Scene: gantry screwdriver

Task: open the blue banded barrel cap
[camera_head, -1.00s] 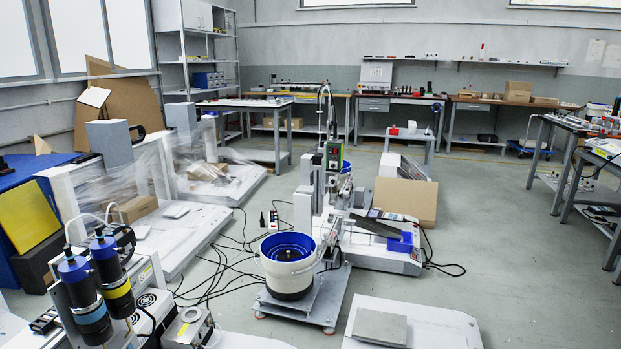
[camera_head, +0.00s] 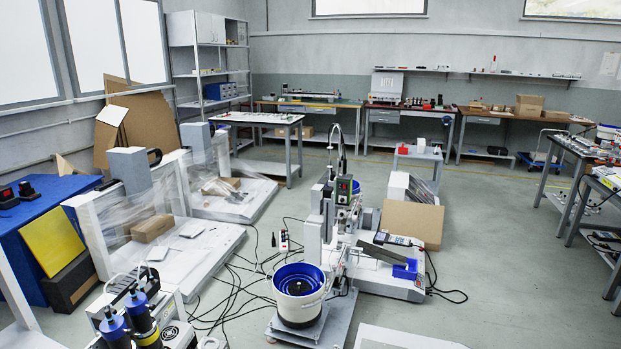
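Two upright barrels with blue caps stand at the lower left edge of the head view, cut off by the bottom of the picture. The left one (camera_head: 113,325) shows its dark blue cap, and its band is mostly out of the frame. The right one (camera_head: 139,310) has a blue cap, with a yellow band showing below. Both belong to a grey bench-top machine with dark hoses behind them. Neither of my grippers is in view.
A white bowl feeder with a blue inside (camera_head: 299,290) stands on a grey plate, with cables on the floor to its left. A blue table (camera_head: 40,215) with a yellow panel (camera_head: 51,241) is at the left.

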